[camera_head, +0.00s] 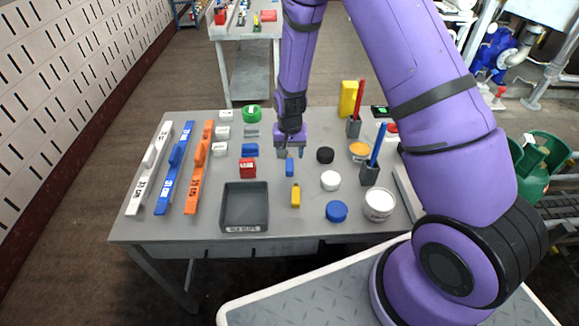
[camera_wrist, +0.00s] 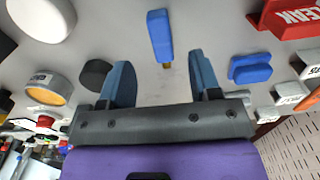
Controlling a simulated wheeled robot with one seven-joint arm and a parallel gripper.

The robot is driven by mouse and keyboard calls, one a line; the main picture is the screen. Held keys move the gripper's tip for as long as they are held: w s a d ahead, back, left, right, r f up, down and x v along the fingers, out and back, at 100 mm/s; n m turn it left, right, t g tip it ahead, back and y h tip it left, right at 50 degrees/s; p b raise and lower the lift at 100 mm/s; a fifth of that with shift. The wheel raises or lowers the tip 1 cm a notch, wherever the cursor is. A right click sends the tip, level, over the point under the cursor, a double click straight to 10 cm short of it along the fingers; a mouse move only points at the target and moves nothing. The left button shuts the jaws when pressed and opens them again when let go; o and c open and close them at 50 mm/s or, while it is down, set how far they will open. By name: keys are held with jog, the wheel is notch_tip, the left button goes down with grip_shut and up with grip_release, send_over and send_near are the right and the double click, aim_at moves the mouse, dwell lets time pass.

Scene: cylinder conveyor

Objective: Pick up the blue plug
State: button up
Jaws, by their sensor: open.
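The blue plug (camera_head: 290,168) is a small narrow blue piece on the grey table, just in front of my gripper (camera_head: 290,152) in the head view. In the wrist view the blue plug (camera_wrist: 160,35) lies at top centre, its narrow brownish tip pointing toward my gripper (camera_wrist: 163,75). The two blue-grey fingers are spread apart with nothing between them. The plug lines up with the gap between the fingers and looks clear of both. The height of the fingertips above the table is hard to tell.
A yellow plug (camera_head: 296,195) lies nearer the front. A blue block (camera_head: 250,150), a red box (camera_head: 248,168) and a grey tray (camera_head: 232,217) are to the left. A black cap (camera_head: 325,155), a white cap (camera_head: 330,180) and a pen holder (camera_head: 370,173) are to the right.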

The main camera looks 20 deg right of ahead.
aim_at(290, 166)
jog(key=shift+s+a+f, duration=0.1)
jog(key=shift+f, duration=1.4)
jog(key=shift+s+f, duration=0.1)
jog(key=shift+f, duration=1.4)
jog(key=c, duration=1)
